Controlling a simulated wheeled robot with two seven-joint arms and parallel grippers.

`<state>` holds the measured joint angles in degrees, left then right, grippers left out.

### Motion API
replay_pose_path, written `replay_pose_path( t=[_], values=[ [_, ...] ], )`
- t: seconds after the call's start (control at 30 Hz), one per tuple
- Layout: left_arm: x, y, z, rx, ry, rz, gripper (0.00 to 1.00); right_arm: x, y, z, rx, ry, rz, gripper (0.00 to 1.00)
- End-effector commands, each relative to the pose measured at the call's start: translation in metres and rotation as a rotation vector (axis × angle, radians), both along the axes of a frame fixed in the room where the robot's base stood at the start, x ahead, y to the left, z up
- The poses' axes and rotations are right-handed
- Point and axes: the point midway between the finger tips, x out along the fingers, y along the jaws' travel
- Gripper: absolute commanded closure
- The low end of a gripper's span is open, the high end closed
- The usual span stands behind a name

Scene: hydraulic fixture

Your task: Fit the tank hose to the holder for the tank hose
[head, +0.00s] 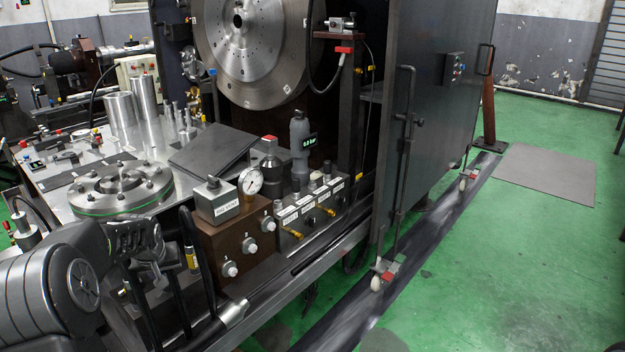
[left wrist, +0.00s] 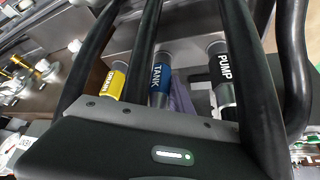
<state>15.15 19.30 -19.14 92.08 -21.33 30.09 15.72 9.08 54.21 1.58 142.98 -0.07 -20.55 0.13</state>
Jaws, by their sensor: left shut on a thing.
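My left gripper (head: 140,240) is low at the left in the head view, beside the brown box. In the left wrist view the tank hose, with a blue TANK label (left wrist: 160,80), lies between the other two hoses, in line with the gripper. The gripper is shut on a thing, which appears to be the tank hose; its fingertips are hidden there. The pump hose (left wrist: 222,80) has a black PUMP label and is to the right. A yellow-labelled hose (left wrist: 117,82) is to the left; it also shows in the head view (head: 190,258). I cannot make out the tank hose holder clearly.
The brown box (head: 235,240) with white knobs stands right of the gripper. A valve block (head: 305,215) with brass fittings is beside it. A round flanged plate (head: 118,188) lies on the bench behind the gripper. Black hoses hang close around the gripper. The green floor at right is open.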

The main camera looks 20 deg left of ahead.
Motion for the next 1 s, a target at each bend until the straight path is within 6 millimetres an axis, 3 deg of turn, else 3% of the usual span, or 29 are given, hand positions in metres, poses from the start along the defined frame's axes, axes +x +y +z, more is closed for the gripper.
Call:
replay_pose_path(
  t=[0.37,0.4,0.7,1.0],
  values=[
    [0.0002,0.0000,-0.0025,0.000,0.000,0.000,1.00,0.0000,0.0000,-0.0016,0.000,0.000,0.000,0.49],
    [0.0001,0.0000,-0.0026,0.000,0.000,0.000,0.74,0.0000,0.0000,-0.0016,0.000,0.000,0.000,0.49],
    [0.0000,-0.0001,-0.0026,0.000,0.000,0.000,0.49,0.0000,-0.0001,-0.0015,0.000,0.000,0.000,0.49],
    [-0.0002,-0.0001,-0.0029,-0.001,0.001,0.000,0.49,0.0008,-0.0007,-0.0015,-0.001,-0.001,-0.002,0.49]
  ],
)
